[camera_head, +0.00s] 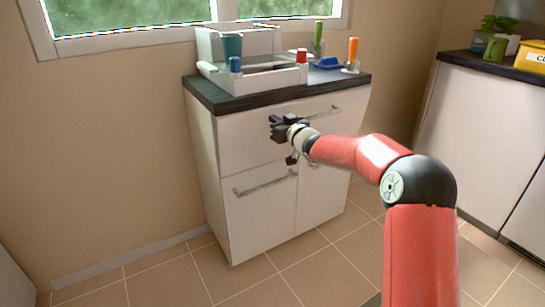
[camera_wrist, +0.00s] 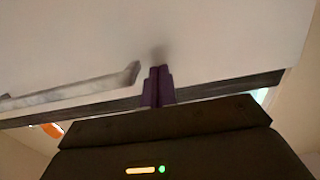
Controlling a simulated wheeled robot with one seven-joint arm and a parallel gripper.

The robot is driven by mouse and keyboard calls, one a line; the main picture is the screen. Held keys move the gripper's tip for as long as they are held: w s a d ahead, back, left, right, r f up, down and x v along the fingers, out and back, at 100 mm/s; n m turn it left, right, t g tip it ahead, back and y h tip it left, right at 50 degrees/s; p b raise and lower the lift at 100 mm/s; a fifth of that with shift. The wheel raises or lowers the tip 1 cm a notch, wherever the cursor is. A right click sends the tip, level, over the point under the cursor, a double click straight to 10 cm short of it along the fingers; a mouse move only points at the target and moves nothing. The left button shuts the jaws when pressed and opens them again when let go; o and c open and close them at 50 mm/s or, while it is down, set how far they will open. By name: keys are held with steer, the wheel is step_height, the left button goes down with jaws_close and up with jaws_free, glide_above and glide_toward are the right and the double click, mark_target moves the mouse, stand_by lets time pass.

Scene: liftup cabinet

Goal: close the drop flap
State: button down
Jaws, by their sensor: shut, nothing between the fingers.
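The drop flap (camera_head: 245,140) is the wide white upper front panel of the cabinet, under a dark worktop. It stands about upright; I cannot tell whether a small gap is left at its top edge. Its grey bar handle (camera_head: 324,115) is partly hidden by my gripper (camera_head: 275,125), which is in front of the panel. In the wrist view the flap (camera_wrist: 220,35) fills the top, with the handle (camera_wrist: 70,90) on the left. My gripper's purple fingers (camera_wrist: 157,85) are together and empty, very close to the panel beside the handle's end; contact is unclear.
The dark worktop (camera_head: 240,103) carries a white rack (camera_head: 250,80), cups and bottles near its edge. A lower door (camera_head: 255,215) has its own bar handle (camera_head: 265,185). Another counter (camera_head: 490,130) stands at the right. The tiled floor in front is clear.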

steer(key=shift+r, duration=0.15)
steer(key=shift+x, duration=1.5)
steer(key=b+v, duration=0.3)
steer(key=v, duration=0.5)
steer(key=shift+s+r, duration=0.1)
steer(key=shift+r, duration=0.05)
